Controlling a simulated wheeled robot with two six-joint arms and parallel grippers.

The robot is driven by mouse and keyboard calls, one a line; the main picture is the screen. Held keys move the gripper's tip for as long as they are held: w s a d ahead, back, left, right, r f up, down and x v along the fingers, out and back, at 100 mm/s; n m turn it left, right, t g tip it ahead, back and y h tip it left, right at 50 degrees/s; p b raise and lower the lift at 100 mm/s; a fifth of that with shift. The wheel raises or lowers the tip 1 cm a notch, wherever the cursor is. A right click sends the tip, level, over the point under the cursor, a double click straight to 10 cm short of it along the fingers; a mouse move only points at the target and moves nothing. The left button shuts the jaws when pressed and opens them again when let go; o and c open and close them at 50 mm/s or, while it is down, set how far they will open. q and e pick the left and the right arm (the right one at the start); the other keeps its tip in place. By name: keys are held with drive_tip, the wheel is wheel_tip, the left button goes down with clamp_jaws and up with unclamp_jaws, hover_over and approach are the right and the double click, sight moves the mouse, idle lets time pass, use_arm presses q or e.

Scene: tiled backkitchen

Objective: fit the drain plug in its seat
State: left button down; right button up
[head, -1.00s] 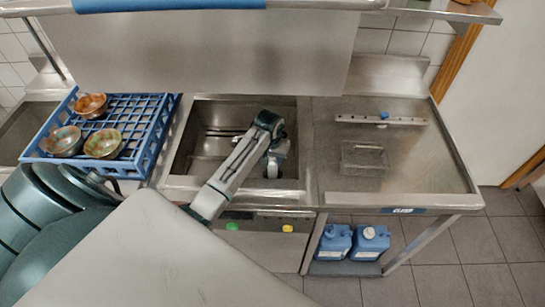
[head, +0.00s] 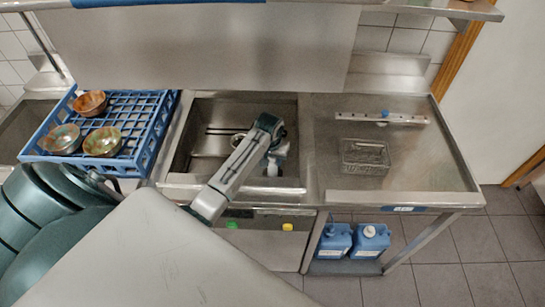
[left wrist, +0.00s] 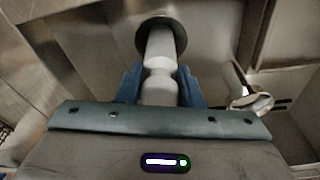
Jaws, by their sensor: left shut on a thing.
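My left gripper (head: 272,155) is over the right part of the sink basin (head: 205,150). In the left wrist view the blue fingers of this gripper (left wrist: 160,76) are shut on the drain plug (left wrist: 160,52). The plug has a pale, waisted stem and a dark round disc at its far end. In the head view my arm and gripper mostly hide the plug. A round metal drain seat (head: 238,138) shows on the basin floor, left of the gripper and partly covered by my arm. The plug is apart from it. My right gripper is not in view.
A blue rack (head: 150,150) with three bowls (head: 103,141) stands left of the sink. On the right counter lie a small wire basket (head: 366,156) and a metal bar with a blue knob (head: 382,118). Blue jugs (head: 370,240) stand below. The basin walls surround the gripper.

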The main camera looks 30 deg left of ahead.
use_arm(q)
drive_tip(key=shift+f, duration=1.25)
idle(0.7)
drive_tip(key=shift+c, duration=1.8)
unclamp_jaws()
drive_tip(key=shift+r+p, duration=0.95)
drive_tip(key=shift+r, duration=3.05)
